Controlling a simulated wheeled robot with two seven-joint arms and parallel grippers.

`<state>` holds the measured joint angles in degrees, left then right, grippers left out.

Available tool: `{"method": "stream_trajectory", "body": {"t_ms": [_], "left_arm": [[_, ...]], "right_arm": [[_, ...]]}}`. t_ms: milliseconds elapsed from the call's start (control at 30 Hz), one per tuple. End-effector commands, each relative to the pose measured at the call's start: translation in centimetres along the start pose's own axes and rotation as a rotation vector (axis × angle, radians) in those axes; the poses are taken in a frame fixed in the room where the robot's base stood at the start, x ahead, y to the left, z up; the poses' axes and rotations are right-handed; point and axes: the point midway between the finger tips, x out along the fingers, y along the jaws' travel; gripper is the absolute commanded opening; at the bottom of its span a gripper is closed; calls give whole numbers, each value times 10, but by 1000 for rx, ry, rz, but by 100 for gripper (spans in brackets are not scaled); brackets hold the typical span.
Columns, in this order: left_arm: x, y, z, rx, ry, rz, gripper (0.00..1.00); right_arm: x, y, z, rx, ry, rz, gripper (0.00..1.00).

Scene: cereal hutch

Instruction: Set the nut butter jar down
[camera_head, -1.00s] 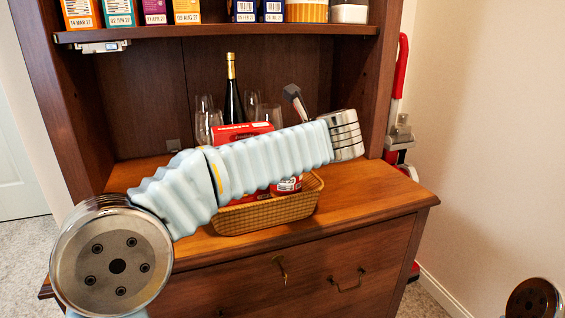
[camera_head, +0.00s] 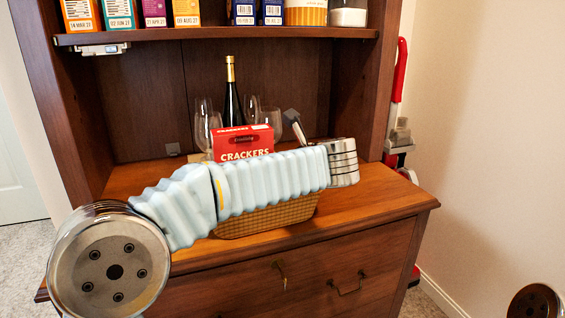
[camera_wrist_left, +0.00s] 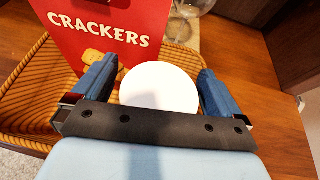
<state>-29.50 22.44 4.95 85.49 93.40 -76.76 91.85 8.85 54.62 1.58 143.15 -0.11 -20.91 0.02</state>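The nut butter jar shows only as a round white lid (camera_wrist_left: 160,88) in the left wrist view; its body is hidden below the lid. My left gripper (camera_wrist_left: 159,72) has one blue finger close against each side of the lid, so it appears shut on the jar. The jar is over or in the wicker basket (camera_head: 268,217), right beside the red crackers box; I cannot tell whether its base touches anything. In the head view my left forearm hides the jar and the gripper. My right gripper is not in view.
The red crackers box (camera_head: 243,142) stands upright in the basket on the wooden hutch counter (camera_head: 385,190). Wine glasses (camera_head: 203,122) and a dark bottle (camera_head: 232,100) stand behind it. A shelf (camera_head: 220,33) with several cartons is above. The counter's right end is clear.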

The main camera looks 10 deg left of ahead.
Motion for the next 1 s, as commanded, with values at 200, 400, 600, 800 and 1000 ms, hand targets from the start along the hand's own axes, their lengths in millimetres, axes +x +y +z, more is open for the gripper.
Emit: {"method": "stream_trajectory", "body": {"t_ms": [200,400,600,800,1000], "left_arm": [[-4,0,4,0,0,-1,100],[-45,-1,2,0,-1,-5,100],[-90,-1,3,-1,-1,-4,100],[-116,0,3,0,0,-1,100],[-122,0,3,0,0,0,100]], "right_arm": [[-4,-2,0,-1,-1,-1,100],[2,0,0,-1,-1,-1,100],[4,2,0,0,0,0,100],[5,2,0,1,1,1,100],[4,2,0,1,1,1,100]]}}
